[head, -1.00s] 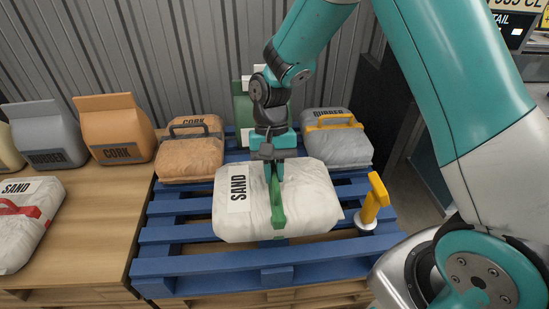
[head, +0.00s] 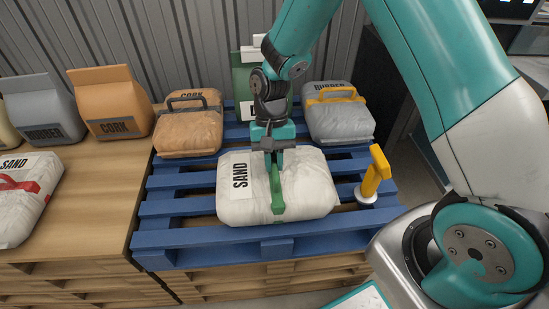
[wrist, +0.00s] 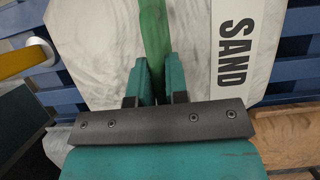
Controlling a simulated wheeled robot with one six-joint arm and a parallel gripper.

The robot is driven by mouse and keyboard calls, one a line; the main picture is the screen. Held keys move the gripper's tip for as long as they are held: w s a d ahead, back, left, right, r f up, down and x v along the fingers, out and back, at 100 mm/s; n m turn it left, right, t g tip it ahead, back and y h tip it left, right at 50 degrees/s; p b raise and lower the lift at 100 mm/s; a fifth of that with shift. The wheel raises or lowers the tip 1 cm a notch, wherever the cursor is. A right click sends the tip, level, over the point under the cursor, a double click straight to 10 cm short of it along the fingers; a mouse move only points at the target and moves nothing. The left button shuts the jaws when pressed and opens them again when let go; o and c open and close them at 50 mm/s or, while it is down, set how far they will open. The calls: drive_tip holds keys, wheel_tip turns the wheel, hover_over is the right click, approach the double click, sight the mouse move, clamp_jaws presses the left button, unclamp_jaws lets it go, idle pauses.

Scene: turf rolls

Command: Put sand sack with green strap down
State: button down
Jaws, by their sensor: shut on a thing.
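The white sand sack with the green strap (head: 310,185) is at the front of the blue pallet (head: 180,236), label side up. It looks to rest on or just above the slats; I cannot tell which. My gripper (head: 273,165) is above the sack, shut on its green strap. In the wrist view, the two teal fingers of my gripper (wrist: 155,85) pinch the green strap (wrist: 155,40), and the SAND label of the sack (wrist: 232,50) lies to the right. The sack's underside is hidden.
A cork sack (head: 188,130) and a rubber sack (head: 338,122) lie at the pallet's back, with a green bag (head: 244,92) between them. A yellow-handled tool (head: 374,178) stands close on the right. A wooden surface (head: 105,195) on the left holds another sand sack (head: 25,195) with a red strap.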

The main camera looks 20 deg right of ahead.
drive_tip(key=c, duration=1.1)
unclamp_jaws()
drive_tip(key=shift+f, duration=0.1)
drive_tip(key=p+v, duration=0.3)
drive_tip(key=v, duration=0.9)
drive_tip(key=s+a+r+n+t+y, duration=0.1)
drive_tip(key=s+r+n, duration=0.2)
drive_tip(key=s+r, duration=0.2)
drive_tip(key=s+a+r+n+t+y, duration=0.1)
drive_tip(key=s+r+n, duration=0.3)
drive_tip(key=s, duration=0.5)
drive_tip(key=s+a+r+n+t, duration=0.2)
drive_tip(key=s+r, duration=0.3)
drive_tip(key=s, duration=0.3)
drive_tip(key=shift+s+a+r+n+y, duration=0.1)
drive_tip(key=shift+a+r+n+y, duration=0.3)
drive_tip(key=shift+a+n, duration=0.45)
drive_tip(key=shift+d, duration=0.1)
